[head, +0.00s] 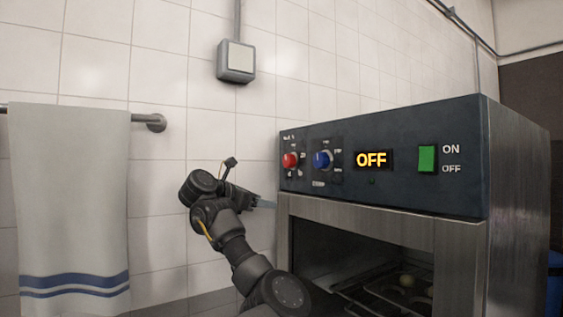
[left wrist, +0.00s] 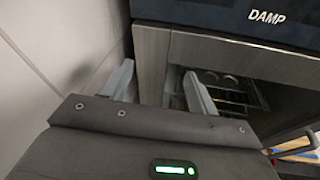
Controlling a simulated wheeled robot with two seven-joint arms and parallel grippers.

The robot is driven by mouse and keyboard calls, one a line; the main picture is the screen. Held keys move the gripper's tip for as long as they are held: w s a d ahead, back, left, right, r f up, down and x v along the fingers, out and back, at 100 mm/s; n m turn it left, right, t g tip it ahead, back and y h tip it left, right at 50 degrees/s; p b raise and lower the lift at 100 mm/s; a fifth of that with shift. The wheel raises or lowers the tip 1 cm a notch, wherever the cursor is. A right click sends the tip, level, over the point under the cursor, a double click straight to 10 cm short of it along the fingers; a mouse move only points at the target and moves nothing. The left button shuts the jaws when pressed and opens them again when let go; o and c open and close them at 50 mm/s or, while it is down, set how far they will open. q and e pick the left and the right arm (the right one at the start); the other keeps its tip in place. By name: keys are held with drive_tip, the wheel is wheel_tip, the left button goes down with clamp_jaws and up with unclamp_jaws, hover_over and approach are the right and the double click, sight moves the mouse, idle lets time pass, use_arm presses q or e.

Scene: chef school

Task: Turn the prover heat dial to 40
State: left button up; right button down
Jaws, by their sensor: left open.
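The steel prover (head: 310,208) has a dark control panel with a red dial (head: 290,160) at its left end and a blue dial (head: 322,159) beside it. The lettering around both dials is too small to read in the head view, so I cannot tell their settings. A display (head: 371,159) reads OFF in yellow. My left gripper (head: 264,204) is left of the prover's front, below and left of the red dial, touching neither dial. In the left wrist view its two fingers (left wrist: 160,88) are apart and empty before the prover's front edge. My right gripper is not in view.
A green switch (head: 428,159) marked ON and OFF is on the panel's right. Below is the prover's opening with racks (head: 385,285). A towel (head: 70,190) hangs from a rail at left. A grey wall box (head: 236,60) is above. The word DAMP (left wrist: 267,17) shows in the wrist view.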

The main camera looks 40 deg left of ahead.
sight(286, 162)
use_arm(q)
drive_tip(key=s+r+n+t+h, duration=0.25)
drive_tip(key=s+r, duration=0.25)
drive_tip(key=r, duration=0.6)
drive_tip(key=shift+g+h, duration=0.25)
drive_tip(key=p+x, duration=0.5)
drive_tip(key=x, duration=0.5)
drive_tip(key=shift+d+r, duration=0.1)
drive_tip(key=shift+r, duration=0.05)
drive_tip(key=shift+w+d, duration=0.15)
drive_tip(key=shift+w, duration=0.5)
